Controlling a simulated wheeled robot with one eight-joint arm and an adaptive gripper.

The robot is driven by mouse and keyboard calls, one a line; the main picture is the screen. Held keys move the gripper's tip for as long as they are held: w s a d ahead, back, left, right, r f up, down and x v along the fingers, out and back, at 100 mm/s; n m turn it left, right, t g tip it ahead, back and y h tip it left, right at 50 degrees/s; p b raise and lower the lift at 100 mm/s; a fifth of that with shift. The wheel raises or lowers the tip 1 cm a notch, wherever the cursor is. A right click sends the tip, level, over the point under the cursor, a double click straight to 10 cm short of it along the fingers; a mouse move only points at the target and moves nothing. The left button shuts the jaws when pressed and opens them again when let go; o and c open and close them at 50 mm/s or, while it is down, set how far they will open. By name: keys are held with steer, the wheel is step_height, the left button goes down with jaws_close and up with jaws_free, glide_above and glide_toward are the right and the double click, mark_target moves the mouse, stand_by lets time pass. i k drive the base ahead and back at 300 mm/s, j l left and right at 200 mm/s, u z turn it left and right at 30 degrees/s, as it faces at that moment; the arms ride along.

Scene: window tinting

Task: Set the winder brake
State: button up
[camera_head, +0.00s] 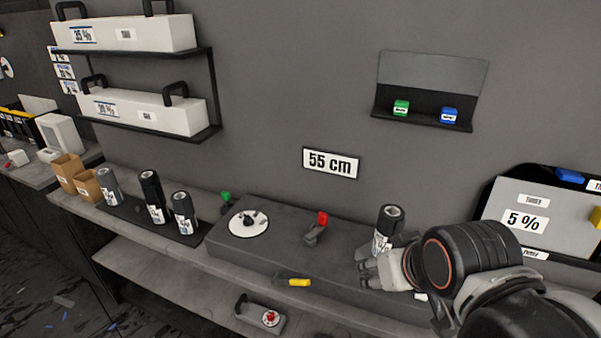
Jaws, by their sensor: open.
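A grey bench unit (270,262) carries several controls, and no label shows which one is the winder brake. A red-handled lever (322,218) stands up at its middle on a dark base. To its left is a white dial (248,222) with a dark knob. A green knob (226,197) sits at the back left, and a yellow handle (299,282) is at the front edge. My gripper (364,268) is open, to the right of the red lever and apart from it. A dark labelled roll (388,228) stands upright just behind my gripper; whether they touch is unclear.
Several upright rolls (152,196) stand on a dark mat at left beside cardboard boxes (85,184). A "55 cm" sign (331,163) and a small shelf (422,119) with green and blue blocks are on the wall. A "5 %" panel (545,228) is at right. A lower shelf holds a red-knobbed device (262,316).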

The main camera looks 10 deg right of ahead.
mark_target(293, 282)
steer(key=k+l+z, duration=0.1)
steer(key=k+z, duration=0.2)
steer(key=k, duration=1.1)
